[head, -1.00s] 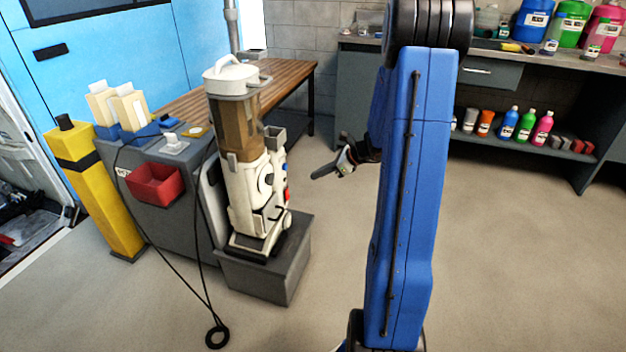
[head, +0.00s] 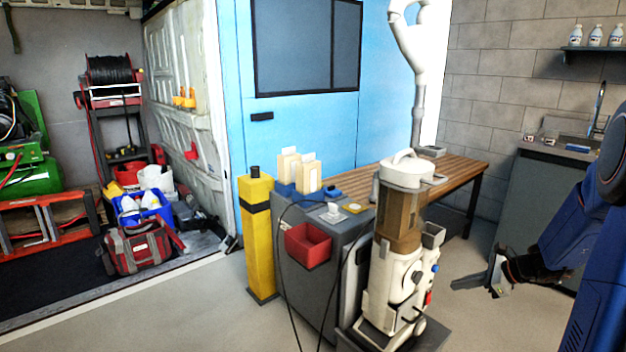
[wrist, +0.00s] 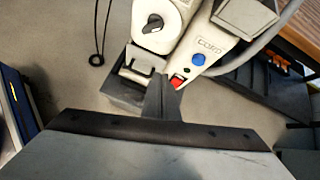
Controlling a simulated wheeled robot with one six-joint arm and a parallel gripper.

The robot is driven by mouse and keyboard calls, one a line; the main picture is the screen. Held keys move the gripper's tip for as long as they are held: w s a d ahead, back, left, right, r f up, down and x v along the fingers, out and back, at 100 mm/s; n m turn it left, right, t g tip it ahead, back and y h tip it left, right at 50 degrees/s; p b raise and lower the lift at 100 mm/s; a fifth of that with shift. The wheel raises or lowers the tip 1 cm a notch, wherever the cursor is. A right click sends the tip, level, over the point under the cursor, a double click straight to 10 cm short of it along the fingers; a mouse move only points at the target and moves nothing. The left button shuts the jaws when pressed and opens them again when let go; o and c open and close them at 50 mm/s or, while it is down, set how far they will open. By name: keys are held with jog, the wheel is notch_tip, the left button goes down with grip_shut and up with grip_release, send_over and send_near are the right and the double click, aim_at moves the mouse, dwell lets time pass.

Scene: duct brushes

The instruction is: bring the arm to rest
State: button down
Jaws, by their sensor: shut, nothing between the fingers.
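My gripper (head: 478,282) is at the right of the head view, at the end of my blue arm. It is shut and empty, its fingers pointing left toward the white and brown upright machine (head: 398,245), with a gap between them in the picture. In the wrist view the fingers (wrist: 160,98) point at the machine's lower body (wrist: 195,50), with its black knob, blue button, red switch and the word CORD. I cannot tell the exact distance between fingertip and machine.
A grey cabinet (head: 328,285) with a red bin (head: 307,245) stands left of the machine. A yellow post (head: 258,235) stands beside it. A wooden bench (head: 455,162) is behind. A grey counter (head: 540,200) stands at the right. A black cord loop (wrist: 96,60) hangs near the floor.

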jog(key=s+a+r+n+g+h, duration=0.1)
jog(key=s+a+r+n+g, duration=0.1)
jog(key=s+a+r+n, duration=0.45)
jog(key=s+a+r+n+g+h, duration=0.1)
jog(key=s+a+r+n, duration=0.2)
jog(key=s+a+n, duration=0.35)
jog(key=s+a+r+n+h, duration=0.2)
jog(key=s+n, duration=0.4)
jog(key=s, duration=0.3)
jog(key=s+a+r+n+t+h, duration=0.1)
jog(key=s+n, duration=0.4)
jog(key=s, duration=0.5)
jog(key=shift+s+a+r+n+h, duration=0.15)
jog(key=shift+a+r+n+h, duration=0.25)
jog(key=shift+a+h, duration=0.4)
